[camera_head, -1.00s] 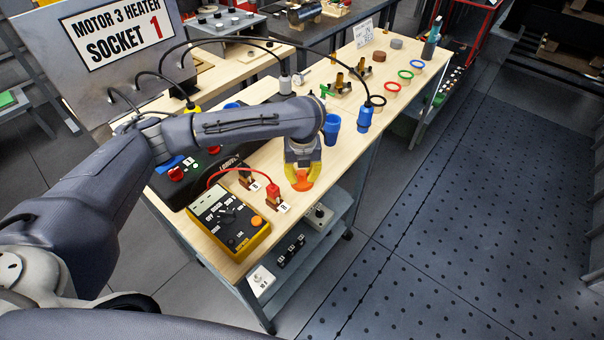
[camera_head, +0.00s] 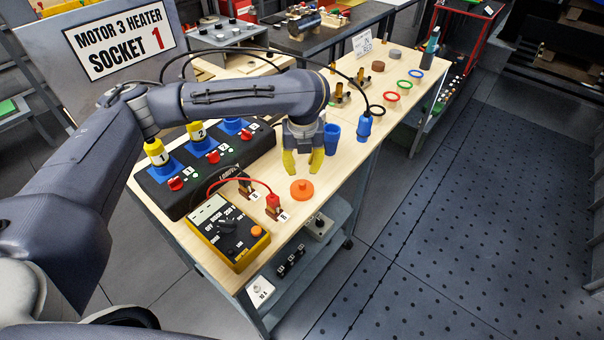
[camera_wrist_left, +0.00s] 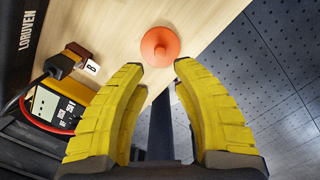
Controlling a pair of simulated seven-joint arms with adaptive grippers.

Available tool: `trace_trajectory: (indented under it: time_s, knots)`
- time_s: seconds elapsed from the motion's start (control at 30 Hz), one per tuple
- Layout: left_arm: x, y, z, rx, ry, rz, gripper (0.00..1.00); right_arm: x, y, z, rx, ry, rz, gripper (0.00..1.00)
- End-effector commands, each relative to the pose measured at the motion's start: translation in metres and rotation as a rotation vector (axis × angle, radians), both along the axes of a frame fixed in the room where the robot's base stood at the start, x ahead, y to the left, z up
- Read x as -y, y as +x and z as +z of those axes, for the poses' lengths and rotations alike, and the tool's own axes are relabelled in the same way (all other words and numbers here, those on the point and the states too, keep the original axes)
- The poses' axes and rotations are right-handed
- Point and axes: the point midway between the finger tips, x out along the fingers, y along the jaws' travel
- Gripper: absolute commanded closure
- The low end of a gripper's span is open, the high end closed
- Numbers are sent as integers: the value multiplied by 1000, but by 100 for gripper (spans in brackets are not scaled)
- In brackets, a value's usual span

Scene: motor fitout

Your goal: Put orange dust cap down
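The orange dust cap (camera_head: 302,190) lies on the light wooden bench top (camera_head: 345,150), near its front edge, with its small knob facing up. It also shows in the left wrist view (camera_wrist_left: 160,46), just beyond the fingertips. My left gripper (camera_head: 303,174) has yellow fingers, spread apart and empty, a little behind and above the cap. In the left wrist view the open fingers (camera_wrist_left: 159,66) stand either side of a clear gap, not touching the cap. My right gripper is not in view.
A yellow multimeter (camera_head: 228,228) with a red lead and two small terminals stands left of the cap. A black socket box (camera_head: 205,165) is behind it. Blue cups (camera_head: 332,137) and a hanging blue connector (camera_head: 364,127) are to the right. Coloured rings (camera_head: 391,97) lie farther along.

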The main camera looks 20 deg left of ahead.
Motion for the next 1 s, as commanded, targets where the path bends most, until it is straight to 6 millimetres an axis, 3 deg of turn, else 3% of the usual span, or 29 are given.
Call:
trace_trajectory:
  time_s: [0.33,1.0]
  knots:
    - [1,-3,30,0,0,1,73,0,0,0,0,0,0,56]
    - [1,-3,33,-1,0,0,73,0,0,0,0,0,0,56]
